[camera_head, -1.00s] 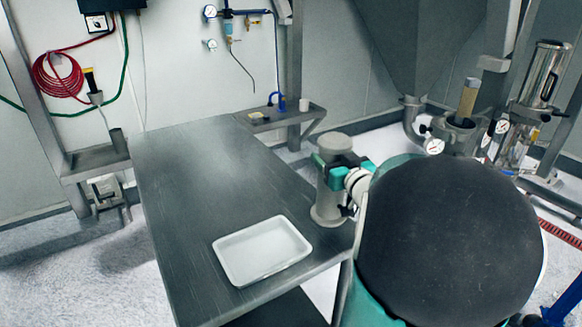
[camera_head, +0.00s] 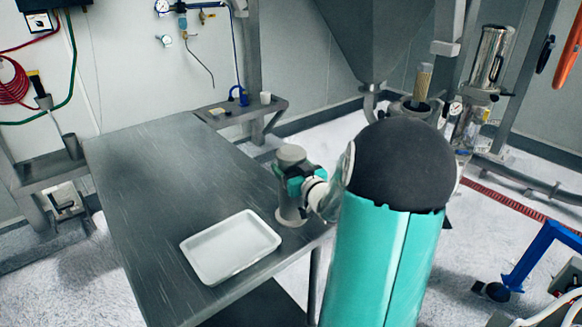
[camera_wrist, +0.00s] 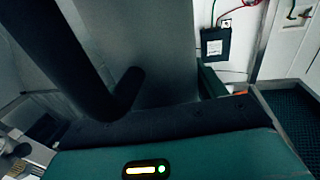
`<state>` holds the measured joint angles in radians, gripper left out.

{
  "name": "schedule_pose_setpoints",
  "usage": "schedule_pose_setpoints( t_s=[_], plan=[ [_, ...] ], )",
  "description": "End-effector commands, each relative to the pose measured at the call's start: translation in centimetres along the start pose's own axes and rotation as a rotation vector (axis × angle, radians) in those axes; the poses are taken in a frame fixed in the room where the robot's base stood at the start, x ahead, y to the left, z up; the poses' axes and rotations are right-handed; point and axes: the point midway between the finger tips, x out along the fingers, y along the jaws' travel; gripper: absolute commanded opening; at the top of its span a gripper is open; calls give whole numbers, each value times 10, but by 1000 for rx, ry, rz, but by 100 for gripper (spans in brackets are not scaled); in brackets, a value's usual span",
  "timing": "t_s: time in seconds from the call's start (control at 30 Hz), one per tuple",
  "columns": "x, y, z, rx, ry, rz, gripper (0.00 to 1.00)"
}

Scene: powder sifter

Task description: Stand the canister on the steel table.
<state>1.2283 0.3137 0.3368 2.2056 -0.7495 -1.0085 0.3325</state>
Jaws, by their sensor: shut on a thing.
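The canister (camera_head: 290,205) is a grey cylinder with a rounded lid and a wider foot. It appears upright at the right side of the steel table (camera_head: 150,190) in the head view. My gripper (camera_head: 293,178) is shut around its upper body, with teal and black jaws. The foot appears over the tabletop near the right edge; I cannot tell whether it touches. In the wrist view, my dark gripper parts cover much of the picture. A broad grey surface lies behind them, and I cannot tell whether it is the canister.
A white tray (camera_head: 230,246) lies on the table's front part, left of the canister. The rest of the tabletop is bare. A small shelf (camera_head: 238,110) with a cup stands behind the table. A steel hopper (camera_head: 375,35) hangs at the back right.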

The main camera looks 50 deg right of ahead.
Motion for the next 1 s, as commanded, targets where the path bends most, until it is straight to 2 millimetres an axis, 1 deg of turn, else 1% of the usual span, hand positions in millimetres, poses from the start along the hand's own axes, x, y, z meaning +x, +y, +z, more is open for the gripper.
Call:
schedule_pose_setpoints(
  t_s=[0.17, 0.2, 0.27, 0.3, 0.53, 0.63, 0.67, 0.77, 0.87, 1.0],
  plan=[
    [0, 0, 2, 0, 2, 0, 30],
    [0, 0, 3, 1, -1, 0, 78],
    [0, 0, 3, 0, -1, 0, 89],
    [0, 0, 3, 0, -1, 0, 92],
    [0, 0, 2, 0, -1, 0, 92],
    [0, 0, -1, -1, 0, 0, 92],
    [-3, 0, 0, -1, -1, 1, 92],
    [-16, 1, 0, -1, -2, 2, 92],
    [-35, 0, 0, -2, -2, 2, 92],
    [-66, 0, -1, -1, -1, 2, 92]
  ],
)
